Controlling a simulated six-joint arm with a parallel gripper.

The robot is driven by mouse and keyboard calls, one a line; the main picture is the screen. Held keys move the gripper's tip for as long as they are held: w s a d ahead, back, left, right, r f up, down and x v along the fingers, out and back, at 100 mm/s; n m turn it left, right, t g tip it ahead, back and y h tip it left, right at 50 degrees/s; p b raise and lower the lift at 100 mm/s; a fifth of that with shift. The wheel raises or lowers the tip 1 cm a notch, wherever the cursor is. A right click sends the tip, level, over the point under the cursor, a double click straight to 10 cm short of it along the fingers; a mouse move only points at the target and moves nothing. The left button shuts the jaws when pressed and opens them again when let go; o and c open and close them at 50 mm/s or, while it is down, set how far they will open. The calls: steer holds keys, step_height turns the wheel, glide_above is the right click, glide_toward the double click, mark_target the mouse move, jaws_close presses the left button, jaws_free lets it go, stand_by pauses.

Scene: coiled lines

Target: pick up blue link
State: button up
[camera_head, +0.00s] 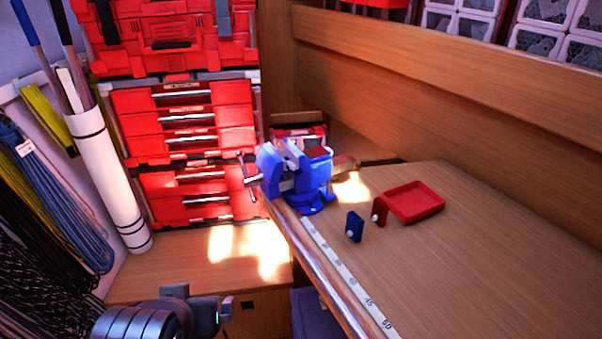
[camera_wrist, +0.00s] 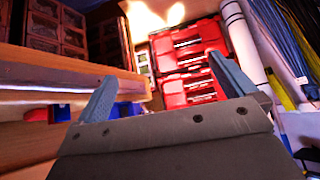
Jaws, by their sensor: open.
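The blue link (camera_head: 354,227) is a small upright blue block with a white round peg low on its face. It stands on the wooden bench in the head view, to the right of the ruler strip. A similar red link (camera_head: 379,211) stands just behind it to the right, beside a shallow red tray (camera_head: 414,202). My gripper (camera_wrist: 165,86) shows two grey-blue fingers spread apart with nothing between them. In the head view my arm is at the bottom left, well away from the blue link. Small blue and red patches beside the left finger in the wrist view are too unclear to name.
A blue vise (camera_head: 308,178) is fixed at the bench's left corner. A ruler strip (camera_head: 345,275) runs along the front edge. Red drawer cases (camera_head: 190,150) stand behind; coiled lines (camera_head: 55,200) hang at left. The bench's right side is clear.

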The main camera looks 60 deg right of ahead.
steer(key=c, duration=0.8)
step_height(320, 180, up, 13)
steer(key=m+g+y, duration=0.2)
steer(key=m+g, duration=0.6)
steer(key=m, duration=0.5)
glide_above(354, 217)
steer(key=w+a, duration=0.3)
steer(key=a, duration=0.2)
steer(key=shift+c, duration=0.2)
steer(key=x, duration=1.1)
steer(key=shift+d+f, duration=0.1)
steer(key=shift+d, duration=0.15)
steer(key=shift+h, duration=0.3)
steer(key=shift+x, duration=2.75)
